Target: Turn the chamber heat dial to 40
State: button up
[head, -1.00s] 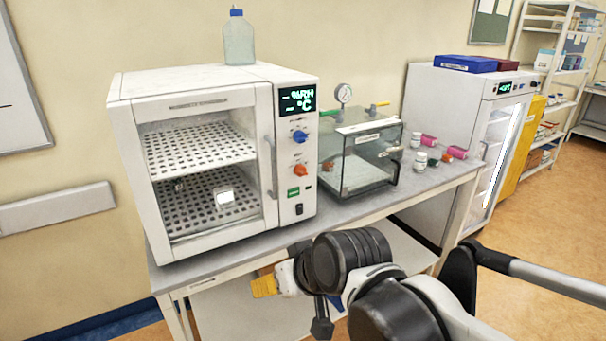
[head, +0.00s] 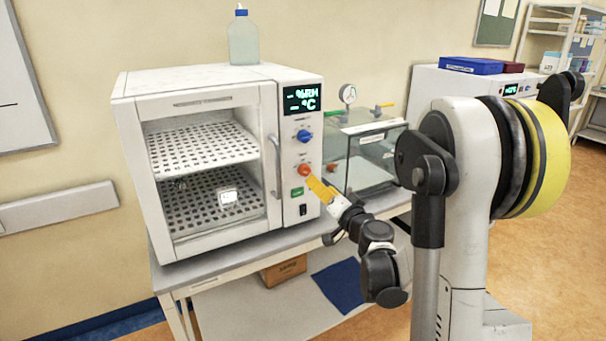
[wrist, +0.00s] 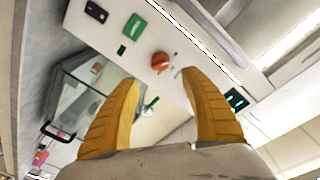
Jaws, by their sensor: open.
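The white chamber (head: 297,214) stands on the bench with a blue dial (head: 303,136) above an orange-red dial (head: 304,170) on its right-hand panel. Its display (head: 301,99) shows dashes beside %RH and °C. My gripper (head: 309,183) has yellow fingers and is close to the orange-red dial. In the wrist view my gripper (wrist: 160,78) is open and empty, and the orange-red dial (wrist: 160,62) lies just beyond and between the fingertips. I cannot tell whether they touch it. The dial markings are too small to read.
A green switch (head: 297,191) and a black switch (head: 303,209) sit just below the orange-red dial. The chamber handle (head: 275,165) is to its left. A clear box with a gauge (head: 348,93) stands to the right. A bottle (head: 243,38) stands on the chamber.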

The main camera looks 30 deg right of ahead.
aim_at(308, 173)
jog(key=w+b, duration=0.1)
jog(key=w, duration=0.8)
jog(key=shift+w+d+b, duration=0.15)
jog(key=shift+w+b, duration=0.15)
jog(key=shift+b, duration=0.1)
grip_shut()
